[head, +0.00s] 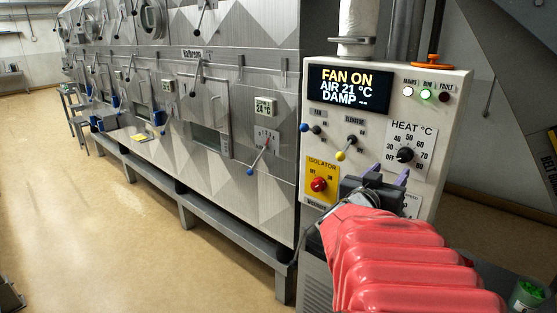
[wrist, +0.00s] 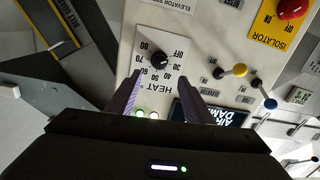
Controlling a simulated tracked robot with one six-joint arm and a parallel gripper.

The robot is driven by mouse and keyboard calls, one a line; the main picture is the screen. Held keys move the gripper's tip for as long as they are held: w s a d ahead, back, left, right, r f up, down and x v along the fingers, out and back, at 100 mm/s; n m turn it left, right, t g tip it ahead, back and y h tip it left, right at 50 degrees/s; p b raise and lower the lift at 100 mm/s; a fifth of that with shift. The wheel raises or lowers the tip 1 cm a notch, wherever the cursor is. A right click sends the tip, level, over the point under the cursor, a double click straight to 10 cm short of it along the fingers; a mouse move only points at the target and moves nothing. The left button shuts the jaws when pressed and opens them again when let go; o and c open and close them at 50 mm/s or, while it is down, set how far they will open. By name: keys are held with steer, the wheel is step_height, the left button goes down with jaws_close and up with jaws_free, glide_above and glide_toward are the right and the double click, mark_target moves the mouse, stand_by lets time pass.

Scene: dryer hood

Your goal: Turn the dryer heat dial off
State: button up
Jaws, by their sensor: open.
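The heat dial (head: 405,155) is a round black knob on a white scale plate marked OFF and 30 to 80, on the white control panel (head: 437,100). I cannot clearly tell where its pointer stands. In the wrist view the picture is upside down, and the dial (wrist: 159,59) sits just beyond the fingertips, roughly midway between them. My gripper (head: 388,172) has two purple fingers, spread apart and empty, just below the dial in the head view. It also shows in the wrist view (wrist: 160,74). The fingers look apart from the knob.
The display (head: 349,88) reads FAN ON, AIR 21 °C, DAMP. The green RUN lamp (head: 426,95) is lit. The yellow-knobbed elevator lever (head: 345,149), blue-knobbed fan lever (head: 306,127) and red isolator knob (head: 318,184) are left of the dial. My red-sleeved arm covers the panel's lower part.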

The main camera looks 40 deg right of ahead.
steer(key=shift+v, duration=1.25)
steer(key=shift+w, duration=0.1)
steer(key=w+a+f+n+t+y, duration=0.5)
steer(key=w+a+f+y, duration=0.1)
steer(key=w, duration=0.5)
steer(key=w+a+f+n+t+y, duration=0.1)
steer(key=w+a+n+y, duration=0.15)
steer(key=a, duration=0.55)
steer(key=w+a+f+n+t+y, duration=0.15)
steer(key=w+a+y, duration=0.25)
steer(key=a, duration=0.4)
steer(key=s+a+f+n+g+y, duration=0.1)
steer(key=s+a+n+y, duration=0.1)
steer(key=a, duration=0.6)
steer(key=s+a+f+n+g+y, duration=0.1)
steer(key=a+y, duration=0.1)
steer(key=a, duration=0.5)
steer(key=s+a+f+n+g, duration=0.2)
steer(key=s+a, duration=0.6)
steer(key=s, duration=0.4)
steer(key=shift+f+n+g+y, duration=0.3)
steer(key=shift+f+g+y, duration=0.15)
steer(key=shift+f+g, duration=0.45)
